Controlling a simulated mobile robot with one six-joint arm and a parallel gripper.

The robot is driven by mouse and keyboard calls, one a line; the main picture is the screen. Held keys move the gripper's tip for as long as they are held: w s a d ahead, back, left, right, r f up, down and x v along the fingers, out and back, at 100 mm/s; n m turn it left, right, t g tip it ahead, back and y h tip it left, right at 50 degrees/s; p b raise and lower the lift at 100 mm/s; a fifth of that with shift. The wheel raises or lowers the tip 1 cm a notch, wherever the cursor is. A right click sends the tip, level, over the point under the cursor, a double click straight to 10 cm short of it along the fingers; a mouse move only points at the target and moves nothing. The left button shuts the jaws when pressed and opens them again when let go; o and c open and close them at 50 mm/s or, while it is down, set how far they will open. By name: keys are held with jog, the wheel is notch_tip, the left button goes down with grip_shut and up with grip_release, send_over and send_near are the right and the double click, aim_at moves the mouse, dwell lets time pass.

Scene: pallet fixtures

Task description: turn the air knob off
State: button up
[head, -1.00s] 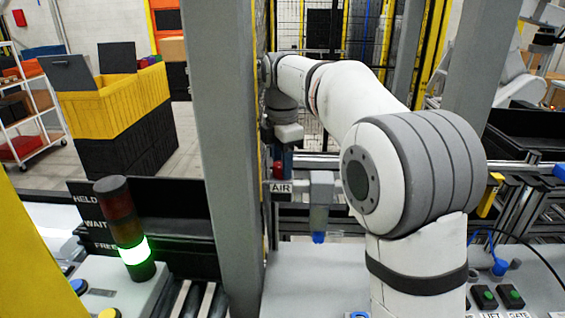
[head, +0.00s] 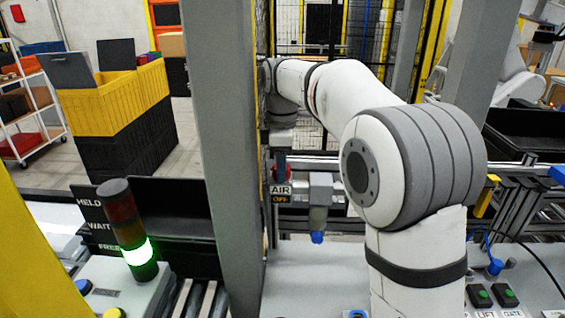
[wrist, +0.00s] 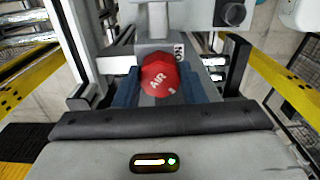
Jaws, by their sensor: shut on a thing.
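The red air knob (wrist: 160,76) shows in the wrist view with white AIR lettering on its face, tilted. My gripper (wrist: 161,88) is shut on it, with a blue finger on each side. In the head view the knob (head: 280,171) is a small red patch below my gripper (head: 281,159), beside the grey post. Under it a dark AIR label (head: 281,190) has a small yellow line of text that seems to read OFF. The fingertips are small and partly hidden in the head view.
A grey post (head: 232,150) stands close to the left of my gripper. A stack light (head: 128,228) glows green at its lowest visible section, near the HELD, WAIT and FREE signs. Push buttons (head: 480,295) sit at the lower right. A yellow crate (head: 110,103) stands behind left.

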jog(key=shift+m, duration=0.3)
jog(key=o, duration=1)
jog(key=shift+r, duration=3.9)
jog(key=s+d+f+m+t+b, duration=0.2)
jog(key=s+d+f+m, duration=0.3)
jog(key=s+d+m, duration=0.45)
jog(key=s+d+f+m, duration=0.3)
jog(key=s+f+m, duration=0.1)
jog(key=s+f, duration=0.3)
jog(key=s+d+f+m+t, duration=0.1)
jog(key=s+d+f+m, duration=0.3)
jog(key=s, duration=0.6)
notch_tip(320, 180, down, 3)
jog(key=shift+s+r+b, duration=0.1)
jog(key=shift+s+b, duration=0.2)
